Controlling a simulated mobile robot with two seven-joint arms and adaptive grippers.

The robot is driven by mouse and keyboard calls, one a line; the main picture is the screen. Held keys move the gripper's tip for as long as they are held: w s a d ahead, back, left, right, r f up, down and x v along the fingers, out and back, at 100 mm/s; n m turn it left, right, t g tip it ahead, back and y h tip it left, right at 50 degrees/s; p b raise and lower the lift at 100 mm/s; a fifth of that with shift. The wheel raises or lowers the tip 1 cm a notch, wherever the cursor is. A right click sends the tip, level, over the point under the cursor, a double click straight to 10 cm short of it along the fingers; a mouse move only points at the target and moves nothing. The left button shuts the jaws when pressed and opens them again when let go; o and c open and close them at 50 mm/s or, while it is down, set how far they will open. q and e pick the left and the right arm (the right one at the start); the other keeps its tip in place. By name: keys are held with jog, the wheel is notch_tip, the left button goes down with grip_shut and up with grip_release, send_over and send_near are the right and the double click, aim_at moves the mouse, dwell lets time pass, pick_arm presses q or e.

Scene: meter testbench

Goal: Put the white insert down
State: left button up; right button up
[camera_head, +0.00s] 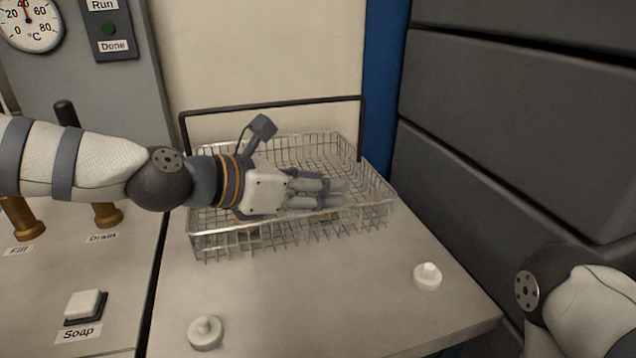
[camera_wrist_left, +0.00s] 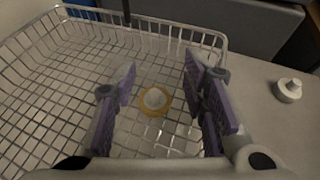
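A small round piece with a white centre and a yellow ring (camera_wrist_left: 155,100) shows in the left wrist view, between my left fingers and apart from both; it appears to be at the basket floor. I cannot tell if its white centre is the white insert. My left gripper (camera_head: 335,192) is over the wire basket (camera_head: 222,240), fingers pointing right. In the left wrist view the left gripper (camera_wrist_left: 160,72) is open and empty. Two white knobbed pieces stand on the bench, one at front left (camera_head: 205,333), one at right (camera_head: 427,277). My right gripper is out of view.
The basket has a tall dark handle (camera_head: 270,104) at its back. Bare bench (camera_head: 320,300) lies in front of it. A soap button (camera_head: 84,304) and brass taps (camera_head: 106,214) are at the left. Dark panels (camera_head: 510,140) stand at the right.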

pick_arm(q)
jog(key=shift+s+f, duration=0.25)
jog(key=shift+f, duration=0.7)
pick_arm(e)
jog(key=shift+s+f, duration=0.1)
pick_arm(q)
jog(key=shift+r, duration=0.65)
jog(key=r+p+v, duration=0.1)
jog(key=p+v, duration=0.2)
jog(key=v, duration=0.9)
jog(key=shift+w, duration=0.3)
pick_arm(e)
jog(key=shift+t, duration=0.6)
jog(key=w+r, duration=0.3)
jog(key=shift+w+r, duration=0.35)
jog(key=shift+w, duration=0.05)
